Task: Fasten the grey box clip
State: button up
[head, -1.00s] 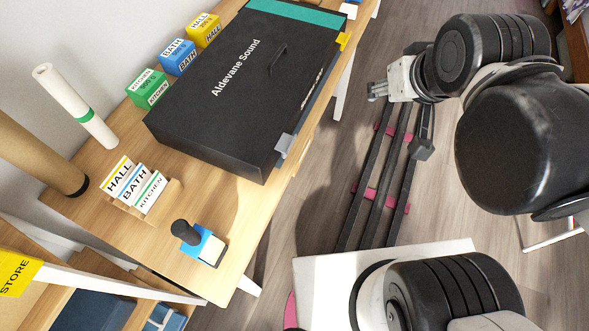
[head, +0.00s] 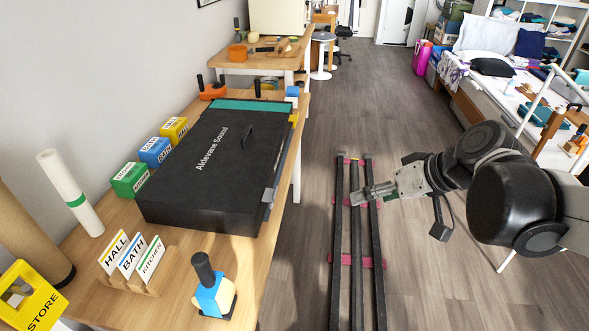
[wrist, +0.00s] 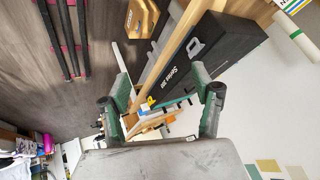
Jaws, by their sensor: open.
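The grey box clip (head: 268,197) is on the right side of the black case (head: 205,185), at its near corner. It seems to stick out from the side; its exact angle is hard to tell. In the wrist view the grey clip (wrist: 195,46) shows as a pale tab on the case's side (wrist: 222,45). A yellow clip (head: 293,118) is at the far end of the same side. My gripper (head: 364,197) is open and empty, right of the table over the floor, apart from the case. Its fingers (wrist: 160,78) are spread in the wrist view.
The wooden table (head: 170,255) also holds green, blue and yellow label boxes (head: 155,151), a card rack (head: 135,265), a blue stamp with a black handle (head: 213,290) and a white roll (head: 70,192). Black floor rails (head: 355,250) run beside the table. The floor between is clear.

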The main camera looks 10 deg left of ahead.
jog(key=w+a+f+n+g+y+b, duration=0.2)
jog(key=w+a+f+n+y+b, duration=0.2)
jog(key=w+a+f+n+y, duration=0.25)
jog(key=n+g+y+b, duration=0.3)
jog(key=n+y, duration=0.2)
jog(key=n, duration=0.1)
send_near(270, 198)
jog(key=w+d+f, duration=0.1)
jog(key=d+f, duration=0.2)
jog(key=d, duration=0.2)
jog(key=a+b, duration=0.3)
jog(key=a, duration=1.1)
jog(key=shift+s+r, duration=0.1)
jog(key=shift+r, duration=0.05)
jog(key=shift+c, duration=0.2)
jog(key=c, duration=1.1)
